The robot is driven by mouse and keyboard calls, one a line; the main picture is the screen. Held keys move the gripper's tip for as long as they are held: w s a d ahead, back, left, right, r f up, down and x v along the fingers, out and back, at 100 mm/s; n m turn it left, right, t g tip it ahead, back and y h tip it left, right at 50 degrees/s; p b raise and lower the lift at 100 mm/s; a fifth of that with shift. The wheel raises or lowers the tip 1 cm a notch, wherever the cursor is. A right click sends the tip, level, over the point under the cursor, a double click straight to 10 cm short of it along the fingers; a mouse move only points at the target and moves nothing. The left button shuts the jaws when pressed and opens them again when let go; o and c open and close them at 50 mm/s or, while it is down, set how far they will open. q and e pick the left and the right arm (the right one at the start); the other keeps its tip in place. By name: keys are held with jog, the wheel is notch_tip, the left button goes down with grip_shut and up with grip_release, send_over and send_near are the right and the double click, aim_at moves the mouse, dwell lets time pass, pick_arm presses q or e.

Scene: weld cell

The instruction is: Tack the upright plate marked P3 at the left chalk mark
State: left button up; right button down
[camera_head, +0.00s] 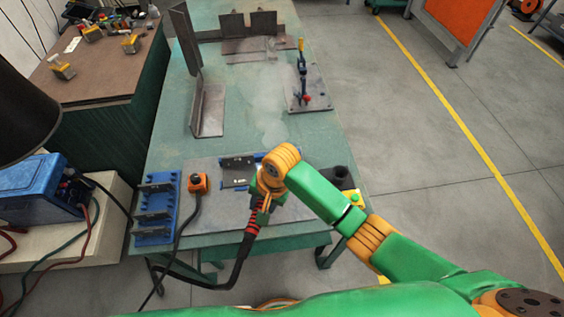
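My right arm comes in from the right, and its gripper (264,203) is low over the front of the green table (225,150). A thick black hose with red rings (250,232) runs up into this gripper, which appears shut on the handle of a welding torch; the fingers and torch tip are mostly hidden. An upright plate (208,108) stands on a flat plate mid-table at left. A taller plate (186,38) stands behind it, with more upright plates (236,26) at the back. No P3 marking or chalk mark is readable. My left gripper is not in view.
A toggle clamp on a base plate (307,98) stands right of centre. A blue rack (155,208) and an orange button box (198,182) sit at front left. A blue welder (40,190) stands left of the table. The table's middle is clear.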

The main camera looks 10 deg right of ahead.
aim_at(256, 211)
jog(key=shift+a, duration=0.55)
dwell(0.9)
jog(key=r+p, duration=0.1)
jog(key=p, duration=0.1)
jog(key=s+r+p, duration=0.1)
jog(key=p, duration=0.1)
jog(key=r+p, duration=0.1)
jog(key=p, duration=0.1)
jog(key=shift+s+r, duration=0.1)
jog(key=shift+s, duration=0.25)
jog(key=shift+s+r+b, duration=0.25)
jog(key=shift+s+b, duration=0.35)
jog(key=shift+s, duration=0.25)
jog(key=shift+s+d+r, duration=0.1)
jog(key=shift+r, duration=0.05)
jog(key=r, duration=0.4)
jog(key=shift+w+r, duration=0.2)
jog(key=shift+r, duration=0.2)
jog(key=shift+s+r, duration=0.1)
jog(key=shift+r, duration=0.4)
